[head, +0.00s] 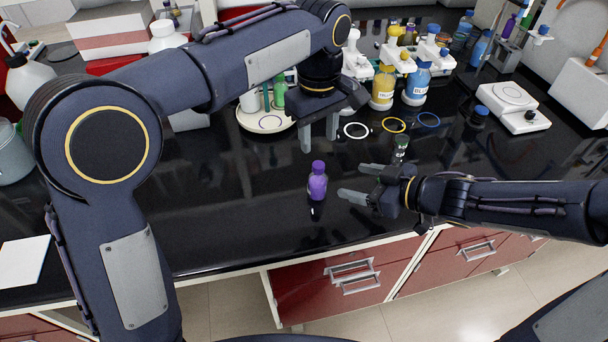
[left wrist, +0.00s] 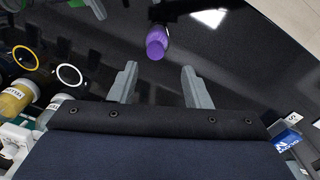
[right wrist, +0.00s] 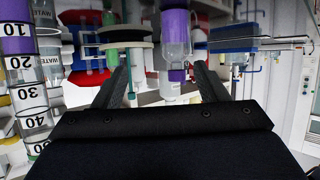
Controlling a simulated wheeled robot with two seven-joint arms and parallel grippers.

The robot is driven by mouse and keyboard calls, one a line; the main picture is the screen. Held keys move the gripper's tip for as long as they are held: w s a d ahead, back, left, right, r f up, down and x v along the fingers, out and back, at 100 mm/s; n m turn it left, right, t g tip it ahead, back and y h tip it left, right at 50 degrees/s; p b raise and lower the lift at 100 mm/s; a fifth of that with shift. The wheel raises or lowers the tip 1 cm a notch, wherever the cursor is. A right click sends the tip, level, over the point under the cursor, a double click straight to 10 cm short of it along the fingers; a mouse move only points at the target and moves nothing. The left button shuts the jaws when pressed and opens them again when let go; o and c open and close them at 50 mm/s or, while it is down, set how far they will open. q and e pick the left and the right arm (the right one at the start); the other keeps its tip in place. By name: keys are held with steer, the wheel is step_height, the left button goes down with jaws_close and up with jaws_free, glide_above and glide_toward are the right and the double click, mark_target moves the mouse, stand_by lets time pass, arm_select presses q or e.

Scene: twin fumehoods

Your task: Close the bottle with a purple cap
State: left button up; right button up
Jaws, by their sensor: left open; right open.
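A small purple bottle (head: 317,187) stands upright on the black bench, with a purple cap (head: 318,165) on its top; I cannot tell how tightly it sits. The bottle also shows in the left wrist view (left wrist: 157,43), ahead of the fingers. My left gripper (head: 319,138) is open and empty, pointing down just behind and above the bottle. My right gripper (head: 355,182) is open and empty, low to the right of the bottle, fingers pointing toward it. In the right wrist view, purple and clear bottle-like parts (right wrist: 175,45) show beyond the fingers; where they join is unclear.
A small dark vial (head: 400,148) stands just behind my right gripper. White, yellow and blue rings (head: 356,130) lie farther back. Yellow (head: 383,88) and blue (head: 416,84) labelled bottles stand behind them. A white hotplate (head: 513,106) is at right. The bench left of the bottle is clear.

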mark_target(326, 180)
arm_select(q)
steer(key=shift+w+f, duration=0.25)
steer(key=shift+w, duration=0.45)
arm_select(e)
steer(key=a, duration=0.2)
steer(key=a+g+y, duration=0.1)
steer(key=shift+f+n, duration=0.35)
steer(key=shift+n, duration=0.05)
arm_select(q)
steer(key=shift+s+d+r, duration=0.1)
steer(key=shift+s+d, duration=0.1)
steer(key=shift+d, duration=0.05)
arm_select(e)
steer(key=shift+s+d+r, duration=0.1)
steer(key=shift+s+d, duration=0.1)
steer(key=shift+s, duration=0.05)
arm_select(q)
steer(key=shift+w+a, duration=0.1)
steer(key=shift+a, duration=0.05)
arm_select(e)
steer(key=shift+w+a, duration=0.25)
steer(key=shift+a, duration=0.2)
steer(key=x, duration=0.7)
